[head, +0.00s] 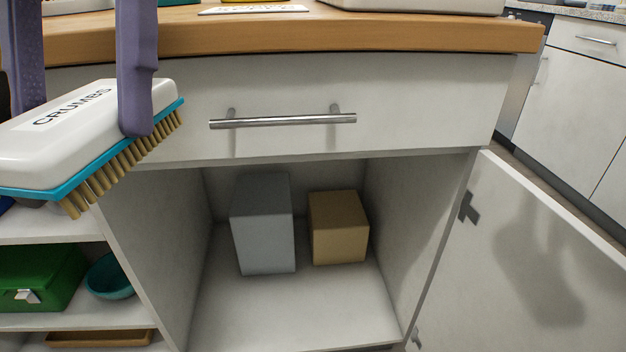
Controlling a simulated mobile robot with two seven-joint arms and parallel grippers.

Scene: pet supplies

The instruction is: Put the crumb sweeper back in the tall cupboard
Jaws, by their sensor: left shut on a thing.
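The crumb sweeper (70,125) is a white brush lettered "CRUMBS", with a turquoise edge and tan bristles facing down. My left gripper (85,110) is shut on it and holds it up at the left in the head view. One purple finger shows in front of the sweeper; the other finger's tip is hidden behind it. An open cupboard (300,315) under a drawer is right of and below the sweeper. Its door (530,250) is swung open to the right. I cannot tell whether this is the tall cupboard. My right gripper is not in view.
A grey box (263,225) and a tan box (338,228) stand inside the cupboard towards the back; its front floor is bare. A drawer handle (283,121) sticks out above. Left shelves hold a green box (38,277) and a teal bowl (110,277). A wooden counter (330,33) runs above.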

